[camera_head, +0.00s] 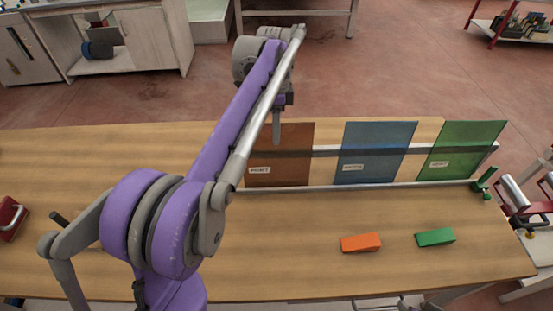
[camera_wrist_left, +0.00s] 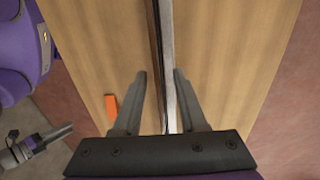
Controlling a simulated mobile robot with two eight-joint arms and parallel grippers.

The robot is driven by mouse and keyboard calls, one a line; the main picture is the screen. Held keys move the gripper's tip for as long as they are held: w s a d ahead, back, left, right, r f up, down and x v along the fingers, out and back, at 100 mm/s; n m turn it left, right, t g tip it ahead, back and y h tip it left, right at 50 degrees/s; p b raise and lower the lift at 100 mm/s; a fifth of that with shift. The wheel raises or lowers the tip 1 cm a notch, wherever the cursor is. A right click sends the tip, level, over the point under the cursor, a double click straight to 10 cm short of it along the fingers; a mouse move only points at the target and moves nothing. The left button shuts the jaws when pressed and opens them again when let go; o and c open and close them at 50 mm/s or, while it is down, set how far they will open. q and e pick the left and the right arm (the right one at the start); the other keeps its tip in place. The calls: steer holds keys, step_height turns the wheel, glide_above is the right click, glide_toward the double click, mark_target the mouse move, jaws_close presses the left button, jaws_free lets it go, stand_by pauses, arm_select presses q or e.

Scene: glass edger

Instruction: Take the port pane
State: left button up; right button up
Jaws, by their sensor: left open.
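Three upright tinted panes stand in a row on the bench: a brownish-red pane (camera_head: 285,168) at left, a blue pane (camera_head: 372,160) in the middle and a green pane (camera_head: 460,155) at right. Each has a small white label whose text is too small to read. Contact cannot be told.
A pale metal rail (camera_head: 330,187) runs along the foot of the panes, with a green clamp (camera_head: 486,184) at its right end. An orange block (camera_head: 360,242) and a green block (camera_head: 435,237) lie in front. A red object (camera_head: 10,218) is at far left.

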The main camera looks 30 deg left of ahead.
mark_target(276, 159)
arm_select(q)
steer(key=shift+s+d+f, duration=0.1)
steer(key=shift+f, duration=0.65)
steer(key=shift+s+d+f, duration=0.1)
steer(key=shift+f, duration=0.65)
jaws_close()
steer(key=shift+a+r, duration=0.1)
